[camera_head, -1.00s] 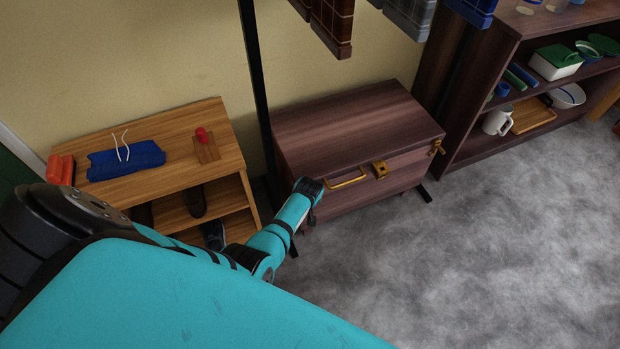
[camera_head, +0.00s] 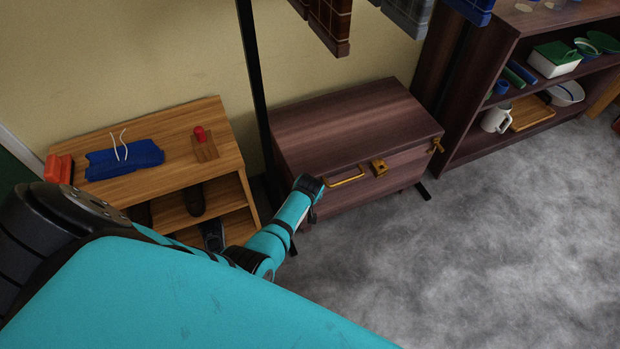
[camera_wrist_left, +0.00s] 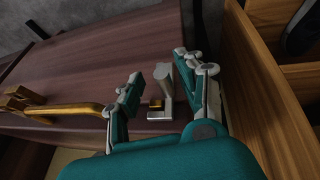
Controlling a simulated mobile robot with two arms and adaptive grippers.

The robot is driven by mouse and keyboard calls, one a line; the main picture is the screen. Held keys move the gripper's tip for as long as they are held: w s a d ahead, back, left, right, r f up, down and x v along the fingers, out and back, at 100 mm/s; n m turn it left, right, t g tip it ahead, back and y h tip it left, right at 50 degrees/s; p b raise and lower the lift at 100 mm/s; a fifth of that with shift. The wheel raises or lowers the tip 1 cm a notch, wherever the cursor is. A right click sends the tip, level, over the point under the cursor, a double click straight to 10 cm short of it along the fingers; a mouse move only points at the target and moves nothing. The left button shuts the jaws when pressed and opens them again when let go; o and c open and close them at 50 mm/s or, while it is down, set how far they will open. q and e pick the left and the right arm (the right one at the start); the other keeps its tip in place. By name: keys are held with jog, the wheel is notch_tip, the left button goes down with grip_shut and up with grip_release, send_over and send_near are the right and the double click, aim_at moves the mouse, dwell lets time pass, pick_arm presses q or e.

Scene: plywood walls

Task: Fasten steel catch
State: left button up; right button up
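In the head view, my left arm reaches the left front corner of the chest (camera_head: 350,125) and hides the catch. The left fingers are not clear there. My right gripper is not in view.
The chest front has a brass handle (camera_head: 346,179), a brass hasp (camera_head: 380,167) and another brass fitting (camera_head: 437,146). A light wooden shoe shelf (camera_head: 170,150) stands close on the left. A dark shelf unit (camera_head: 490,125) is at right. The grey floor (camera_head: 500,250) in front is clear.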

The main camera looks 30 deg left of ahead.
pick_arm(q)
jog(key=v, duration=0.7)
jog(key=shift+w+d, duration=0.1)
jog(key=shift+d, duration=0.05)
dwell(0.3)
